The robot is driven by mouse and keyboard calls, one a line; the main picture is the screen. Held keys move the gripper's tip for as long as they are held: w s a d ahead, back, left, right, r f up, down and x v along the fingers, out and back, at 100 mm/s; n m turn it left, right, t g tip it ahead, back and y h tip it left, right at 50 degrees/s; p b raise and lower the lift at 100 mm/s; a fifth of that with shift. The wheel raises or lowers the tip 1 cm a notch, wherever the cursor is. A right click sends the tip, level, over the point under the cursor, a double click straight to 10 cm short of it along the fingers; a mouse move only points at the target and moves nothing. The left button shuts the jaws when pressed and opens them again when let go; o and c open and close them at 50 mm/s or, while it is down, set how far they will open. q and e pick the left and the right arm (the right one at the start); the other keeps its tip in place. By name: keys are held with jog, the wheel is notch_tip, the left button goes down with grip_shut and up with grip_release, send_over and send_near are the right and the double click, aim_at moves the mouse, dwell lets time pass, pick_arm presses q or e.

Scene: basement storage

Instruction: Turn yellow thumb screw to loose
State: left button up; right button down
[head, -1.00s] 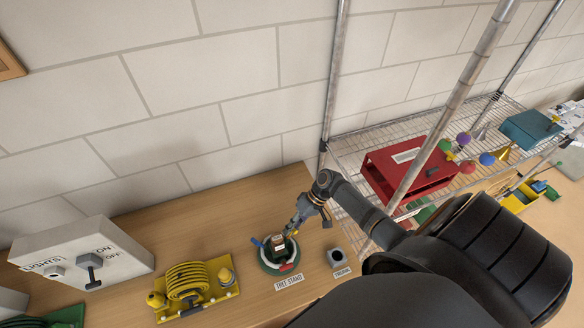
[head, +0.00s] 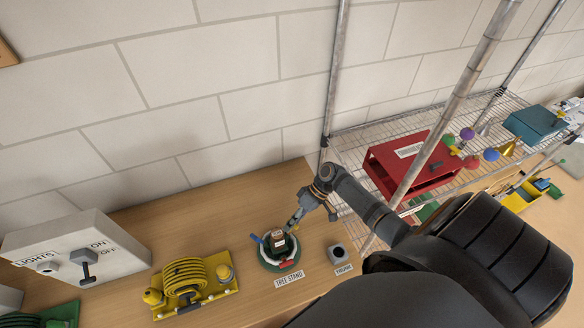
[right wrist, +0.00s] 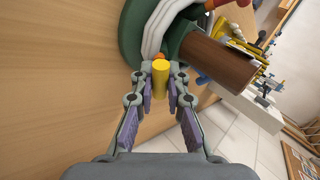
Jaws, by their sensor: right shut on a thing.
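The green tree stand (head: 272,265) stands on the wooden bench, with a brown trunk (head: 279,238) in it and a white band around it. The yellow thumb screw (right wrist: 160,78) shows in the right wrist view, with an orange tip at the stand side. My right gripper (right wrist: 161,80) is shut on this screw, one finger on each side. In the head view my right gripper (head: 293,221) reaches the back right of the stand and hides the screw. A blue screw (head: 256,239) and a red screw (head: 287,263) show on the stand. My left gripper is not in view.
A "TREE STAND" label (head: 289,279) and a small grey block (head: 338,255) are close by. A yellow hose unit (head: 193,287) and a lights switch box (head: 75,250) are left. A wire shelf with a red box (head: 408,165) is right, behind a metal post.

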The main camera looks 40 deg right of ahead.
jog(key=shift+r, duration=0.1)
jog(key=c, duration=1.3)
grip_release()
jog(key=shift+c, duration=0.2)
jog(key=v, duration=0.7)
jog(key=shift+d, duration=0.2)
jog(key=shift+r, duration=0.1)
